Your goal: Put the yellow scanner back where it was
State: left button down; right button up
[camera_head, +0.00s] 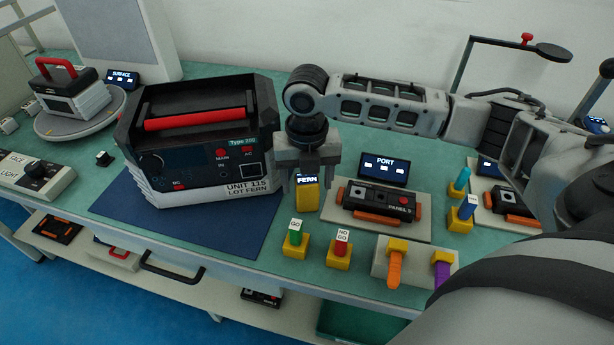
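The yellow scanner (307,198) is upright at the centre, between the blue mat and the port panel's tray. Its small dark screen reads FERN. My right gripper (307,177) points down over it, with a finger on either side of its upper part. I cannot tell whether the fingers press on it, nor whether its lower end touches the table. My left gripper is not in view.
A black and white unit (205,165) with a red handle stands on the blue mat (120,205), left of the gripper. A panel device (378,201) lies on its tray to the right. GO (295,240) and NO GO (341,250) blocks stand in front.

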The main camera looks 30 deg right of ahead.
jog(key=shift+r, duration=0.1)
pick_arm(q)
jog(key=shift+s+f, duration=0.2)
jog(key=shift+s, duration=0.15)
pick_arm(e)
notch_tip(320, 180, up, 12)
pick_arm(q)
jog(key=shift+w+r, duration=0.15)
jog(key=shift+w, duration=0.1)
